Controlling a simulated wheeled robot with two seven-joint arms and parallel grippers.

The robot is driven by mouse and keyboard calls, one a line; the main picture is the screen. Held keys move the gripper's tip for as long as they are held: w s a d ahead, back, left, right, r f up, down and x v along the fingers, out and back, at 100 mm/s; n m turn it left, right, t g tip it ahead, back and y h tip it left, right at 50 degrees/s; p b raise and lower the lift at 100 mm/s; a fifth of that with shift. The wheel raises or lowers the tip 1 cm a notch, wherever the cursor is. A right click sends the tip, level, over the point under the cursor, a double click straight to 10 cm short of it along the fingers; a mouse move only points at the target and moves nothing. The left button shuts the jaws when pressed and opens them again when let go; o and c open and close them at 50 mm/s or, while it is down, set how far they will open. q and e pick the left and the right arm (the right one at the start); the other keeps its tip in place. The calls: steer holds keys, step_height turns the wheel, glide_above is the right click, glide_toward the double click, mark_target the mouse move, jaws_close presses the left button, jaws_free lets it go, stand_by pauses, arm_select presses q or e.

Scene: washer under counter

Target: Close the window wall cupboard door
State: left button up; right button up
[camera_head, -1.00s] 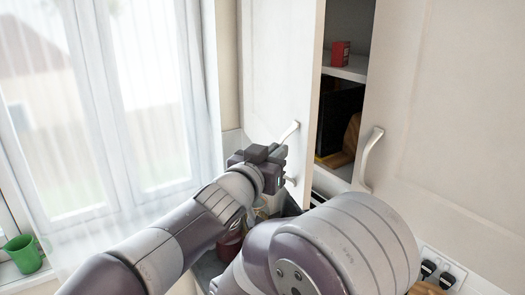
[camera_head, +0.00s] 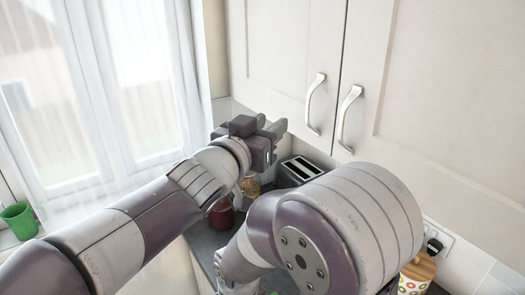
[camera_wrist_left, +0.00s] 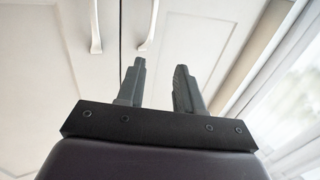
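The window wall cupboard door (camera_head: 285,55) is the left door, nearest the window, pale with a metal bar handle (camera_head: 315,103). It lies flush beside the right door (camera_head: 430,110), with only a thin dark line between them. The cupboard inside is hidden. My left gripper (camera_head: 273,128) is below and left of the handle, in front of the door's lower part, and holds nothing. In the left wrist view its two fingers (camera_wrist_left: 160,85) stand apart with an empty gap, and the doors and both handles show beyond them. My right gripper is not in view.
A toaster (camera_head: 298,170), a red pot (camera_head: 222,212) and jars stand on the counter below. A patterned canister (camera_head: 414,275) is at lower right. My arm links cover the lower middle.

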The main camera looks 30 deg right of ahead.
arm_select(q)
steer(key=v, duration=0.5)
steer(key=shift+w+a+b, duration=0.1)
steer(key=shift+a+b, duration=0.2)
steer(key=shift+b, duration=0.1)
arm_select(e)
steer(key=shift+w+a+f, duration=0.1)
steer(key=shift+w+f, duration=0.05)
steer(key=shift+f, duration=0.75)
arm_select(q)
steer(key=shift+w+a, duration=0.1)
steer(key=shift+a, duration=0.05)
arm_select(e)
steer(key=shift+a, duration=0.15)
